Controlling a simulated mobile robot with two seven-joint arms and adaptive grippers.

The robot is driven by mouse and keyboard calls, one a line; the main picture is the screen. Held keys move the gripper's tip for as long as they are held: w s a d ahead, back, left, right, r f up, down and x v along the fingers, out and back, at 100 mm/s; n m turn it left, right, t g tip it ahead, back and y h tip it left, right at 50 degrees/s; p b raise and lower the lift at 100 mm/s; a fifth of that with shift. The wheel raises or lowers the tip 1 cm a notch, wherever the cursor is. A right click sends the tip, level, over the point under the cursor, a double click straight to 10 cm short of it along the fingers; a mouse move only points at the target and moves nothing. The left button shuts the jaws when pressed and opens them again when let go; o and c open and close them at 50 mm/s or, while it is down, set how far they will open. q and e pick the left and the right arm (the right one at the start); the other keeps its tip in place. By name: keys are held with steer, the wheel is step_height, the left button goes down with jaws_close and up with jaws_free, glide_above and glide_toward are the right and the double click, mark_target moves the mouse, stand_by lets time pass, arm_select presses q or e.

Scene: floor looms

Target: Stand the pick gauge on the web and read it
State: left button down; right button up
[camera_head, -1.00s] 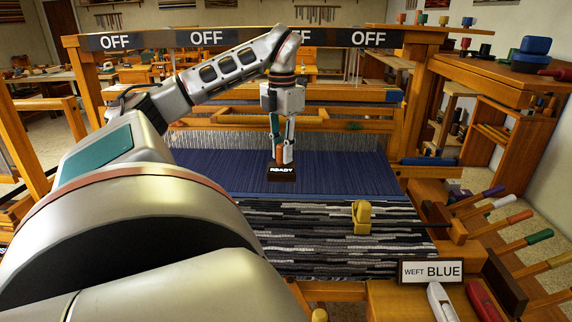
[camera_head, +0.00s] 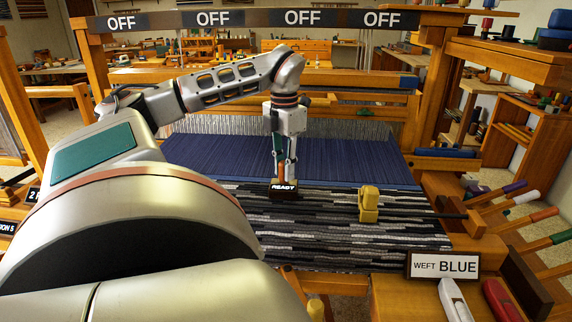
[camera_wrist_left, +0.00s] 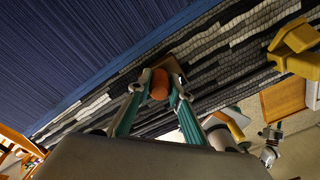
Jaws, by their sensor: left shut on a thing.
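The pick gauge (camera_head: 283,192) has a dark base block with a lit panel reading READY. Its orange-brown grip (camera_wrist_left: 160,84) sits between my left fingertips in the left wrist view. My left gripper (camera_head: 284,172) is shut on it from above. The gauge is over the upper edge of the grey, black and white striped web (camera_head: 330,242), close to the blue warp (camera_head: 340,160). I cannot tell whether its base touches the cloth. A small grey and dark shape at lower right in the left wrist view may be my right gripper (camera_wrist_left: 270,134); its fingers are too small to read.
A yellow block-like fitting (camera_head: 369,204) stands on the web to the right of the gauge. A WEFT BLUE sign (camera_head: 443,265) and a white shuttle (camera_head: 454,300) are at the front right. Coloured handles line the right side. Overhead signs (camera_head: 212,19) read OFF.

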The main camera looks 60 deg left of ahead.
arm_select(q)
steer(key=shift+f, duration=0.15)
steer(key=c, duration=1.8)
jaws_free()
steer(key=shift+c, duration=0.2)
arm_select(e)
steer(key=shift+w+f, duration=0.1)
steer(key=shift+w, duration=0.05)
